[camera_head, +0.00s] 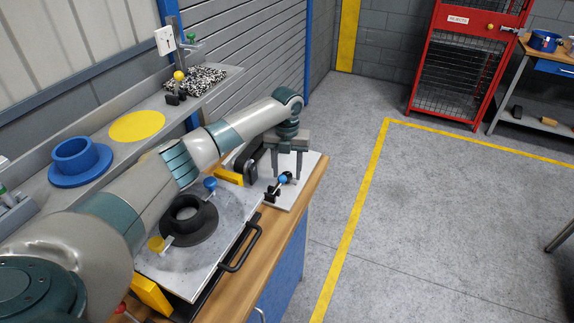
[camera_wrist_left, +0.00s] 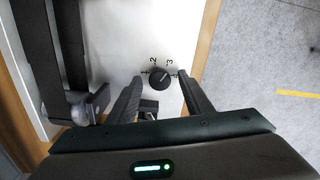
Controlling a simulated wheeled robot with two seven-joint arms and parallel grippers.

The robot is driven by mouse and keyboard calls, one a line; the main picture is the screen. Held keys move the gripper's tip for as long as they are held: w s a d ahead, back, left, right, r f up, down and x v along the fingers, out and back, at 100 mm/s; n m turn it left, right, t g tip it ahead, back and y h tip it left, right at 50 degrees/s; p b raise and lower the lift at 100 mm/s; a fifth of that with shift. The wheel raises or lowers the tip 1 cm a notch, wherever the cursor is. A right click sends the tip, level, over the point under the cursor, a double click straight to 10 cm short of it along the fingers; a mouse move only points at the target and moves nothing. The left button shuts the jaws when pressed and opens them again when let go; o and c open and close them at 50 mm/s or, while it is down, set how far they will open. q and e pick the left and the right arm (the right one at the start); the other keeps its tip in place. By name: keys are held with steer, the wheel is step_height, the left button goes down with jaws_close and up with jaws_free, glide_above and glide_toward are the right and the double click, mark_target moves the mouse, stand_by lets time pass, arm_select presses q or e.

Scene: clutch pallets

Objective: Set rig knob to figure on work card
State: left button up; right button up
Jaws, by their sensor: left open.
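The rig knob (camera_wrist_left: 159,78) is a round black dial on a white plate in the left wrist view. Figures 1, 2 and 3 show around it, with another mark at the right partly behind a finger. A faint light line on it seems to point up and right, near the 3. My left gripper (camera_wrist_left: 160,84) is open, with a finger on each side of the knob; contact cannot be told. In the head view my left gripper (camera_head: 287,174) points down over the bench's far end. A white card (camera_head: 165,40) with a dark mark, unreadable here, stands at the back. My right gripper is out of view.
A black ring (camera_head: 203,222) sits on the fixture plate between blue and yellow clamp knobs. A black bar handle (camera_head: 243,246) runs along the front. A blue flanged part (camera_head: 78,160) and yellow disc (camera_head: 137,126) lie on the back shelf.

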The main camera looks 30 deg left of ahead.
mark_target(287, 174)
arm_select(q)
steer(key=shift+r, duration=0.1)
steer(key=shift+r, duration=0.5)
step_height(287, 174, up, 16)
steer(key=b, duration=0.5)
steer(key=shift+r, duration=0.15)
